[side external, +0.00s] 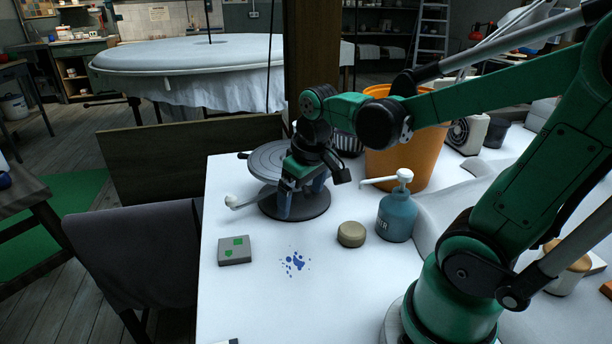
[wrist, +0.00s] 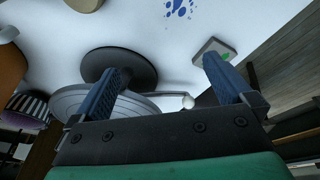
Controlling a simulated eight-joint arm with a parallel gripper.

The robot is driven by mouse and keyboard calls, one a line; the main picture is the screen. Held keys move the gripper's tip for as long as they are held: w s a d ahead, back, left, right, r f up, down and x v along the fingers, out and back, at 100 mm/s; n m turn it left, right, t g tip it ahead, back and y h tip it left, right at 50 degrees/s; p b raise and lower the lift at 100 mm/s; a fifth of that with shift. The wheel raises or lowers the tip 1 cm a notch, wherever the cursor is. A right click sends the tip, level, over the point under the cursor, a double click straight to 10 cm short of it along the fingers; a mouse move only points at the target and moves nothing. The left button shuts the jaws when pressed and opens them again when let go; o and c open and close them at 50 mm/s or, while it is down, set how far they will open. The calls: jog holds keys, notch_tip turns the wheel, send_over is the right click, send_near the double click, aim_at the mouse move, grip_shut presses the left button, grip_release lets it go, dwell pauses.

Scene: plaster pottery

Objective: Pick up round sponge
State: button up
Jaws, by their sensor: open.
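The round sponge (side external: 351,234) is a short beige disc lying flat on the white table, left of the blue pump bottle. In the wrist view a pale rounded thing (wrist: 85,4), cut off by the top edge, appears to be this sponge. My gripper (side external: 302,199) has blue fingers pointing down in front of the grey turntable, behind and left of the sponge and apart from it. In the wrist view the gripper's fingers (wrist: 162,66) stand wide apart with nothing between them.
The grey turntable (side external: 301,205) stands close to my gripper. A blue pump bottle (side external: 397,218) stands right of the sponge, with an orange bucket (side external: 405,165) behind. A grey block with green marks (side external: 235,250) and blue spots (side external: 296,262) are at the front left.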

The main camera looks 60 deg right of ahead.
aim_at(350, 228)
jog(key=s+d+f+m+g, duration=0.1)
jog(key=d, duration=0.2)
jog(key=s+d+f+g+y, duration=0.1)
jog(key=d+f+g, duration=0.1)
jog(key=s+d+f+m+g+y, duration=0.1)
jog(key=s+d+f+g, duration=0.1)
jog(key=d, duration=0.1)
jog(key=shift+d+f+m, duration=0.1)
jog(key=shift+d+m, duration=0.2)
jog(key=shift+d, duration=0.05)
jog(key=shift+s+d+f+g, duration=0.15)
jog(key=shift+f+g, duration=0.05)
jog(key=shift+g, duration=0.1)
jog(key=shift+x, duration=2.85)
jog(key=shift+r, duration=0.1)
jog(key=shift+c, duration=0.2)
jog(key=c, duration=1.3)
jog(key=shift+o, duration=0.2)
jog(key=shift+r, duration=0.1)
